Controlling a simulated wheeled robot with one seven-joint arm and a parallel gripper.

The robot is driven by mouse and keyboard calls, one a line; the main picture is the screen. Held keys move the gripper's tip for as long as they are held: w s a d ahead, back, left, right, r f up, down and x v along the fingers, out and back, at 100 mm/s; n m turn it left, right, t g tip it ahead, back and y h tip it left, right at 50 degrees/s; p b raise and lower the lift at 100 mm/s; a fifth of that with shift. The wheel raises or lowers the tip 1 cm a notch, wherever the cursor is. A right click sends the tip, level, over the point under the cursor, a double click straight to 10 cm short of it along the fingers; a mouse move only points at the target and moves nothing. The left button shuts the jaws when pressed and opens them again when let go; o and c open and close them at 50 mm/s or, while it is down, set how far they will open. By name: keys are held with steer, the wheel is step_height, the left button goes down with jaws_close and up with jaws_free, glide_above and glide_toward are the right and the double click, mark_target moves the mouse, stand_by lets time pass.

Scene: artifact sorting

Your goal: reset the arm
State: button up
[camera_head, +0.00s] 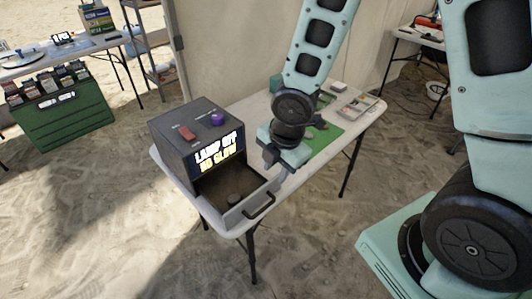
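My gripper (272,160) is at the end of my teal arm, pointing down above the white table (338,143). It hangs just right of the grey box, near its open drawer. Its fingers are small and dark here, and I cannot tell whether they are open or shut. The grey box (172,145) has a red switch (187,133), a purple knob (218,118) and a lit sign that seems to read "LAMP OFF NO GLOW". Its drawer (233,216) is pulled out toward the front, with a dark handle. A small dark round object (234,198) lies inside the drawer.
A green mat (322,140), partly behind my arm, lies on the table. A green crate (62,122) stands on sand at left, by another table. A tan tent wall (235,45) rises behind.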

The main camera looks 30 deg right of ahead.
steer(key=s+a+r+m+g, duration=0.1)
steer(key=s+a+r+m, duration=0.3)
steer(key=s+r+m, duration=0.2)
steer(key=s+a+r+m, duration=0.4)
steer(key=s+r+m, duration=0.2)
steer(key=s+m, duration=0.2)
steer(key=shift+s+a+r+g, duration=0.3)
steer(key=shift+s+r+g, duration=0.1)
steer(key=shift+s, duration=0.55)
